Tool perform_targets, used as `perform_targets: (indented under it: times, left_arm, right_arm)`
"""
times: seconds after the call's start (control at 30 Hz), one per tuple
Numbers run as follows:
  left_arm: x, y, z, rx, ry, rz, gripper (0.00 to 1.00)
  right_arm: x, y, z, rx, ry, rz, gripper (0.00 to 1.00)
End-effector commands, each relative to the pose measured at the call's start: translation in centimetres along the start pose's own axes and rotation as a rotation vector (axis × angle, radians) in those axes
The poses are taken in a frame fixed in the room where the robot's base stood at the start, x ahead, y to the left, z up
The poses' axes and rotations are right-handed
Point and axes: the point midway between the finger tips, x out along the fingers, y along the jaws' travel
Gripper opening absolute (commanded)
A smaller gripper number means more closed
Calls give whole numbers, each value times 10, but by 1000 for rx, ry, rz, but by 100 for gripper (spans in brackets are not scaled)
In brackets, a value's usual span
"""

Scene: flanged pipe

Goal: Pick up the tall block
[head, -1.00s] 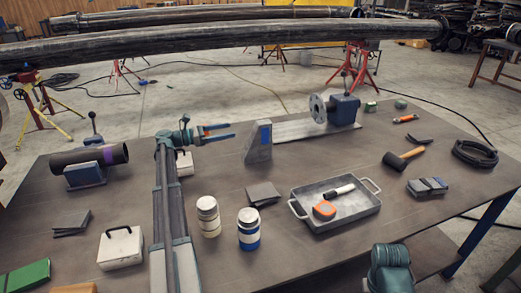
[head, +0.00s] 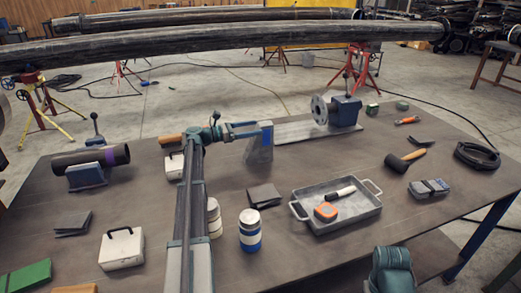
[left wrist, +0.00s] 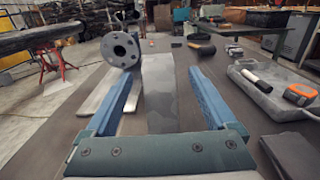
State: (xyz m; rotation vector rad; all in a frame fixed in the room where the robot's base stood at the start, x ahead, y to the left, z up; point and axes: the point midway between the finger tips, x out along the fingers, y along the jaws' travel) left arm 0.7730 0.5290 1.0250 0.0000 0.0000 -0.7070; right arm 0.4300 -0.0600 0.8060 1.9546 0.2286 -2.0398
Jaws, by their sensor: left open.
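The tall block (head: 259,153) is a grey, upright, tapering block standing on the table near its middle. It also shows in the left wrist view (left wrist: 159,100), between the two blue fingers, with a gap visible on each side. My left gripper (head: 260,130) is open, its fingers reaching to the upper part of the block in the head view; the wrist view shows the open fingers (left wrist: 160,76) too. Whether a finger touches the block I cannot tell.
A flange (head: 319,110) on a blue stand (head: 346,110) is behind the block, beside a flat metal plate (head: 300,130). Dark pads (head: 263,195), a metal tray (head: 345,222) and a blue-banded jar (head: 250,238) are in front. A white case (head: 121,250) sits left.

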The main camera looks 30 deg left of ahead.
Motion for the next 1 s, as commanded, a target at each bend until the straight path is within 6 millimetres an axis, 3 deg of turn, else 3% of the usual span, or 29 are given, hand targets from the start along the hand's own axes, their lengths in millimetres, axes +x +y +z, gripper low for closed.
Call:
perform_targets:
  times: [0.2,0.47,0.9,0.97,1.0]
  left_arm:
    - [32,2,0,0,0,-1,90]
    - [36,2,0,0,0,1,90]
    - [36,2,0,0,0,1,11]
    - [36,2,0,0,0,0,0]
    - [36,2,0,0,0,0,0]
  right_arm:
    - [0,0,0,0,0,0,50]
    - [0,0,0,0,0,0,50]
    - [0,0,0,0,0,0,50]
    - [0,0,0,0,0,0,50]
    - [0,0,0,0,0,0,50]
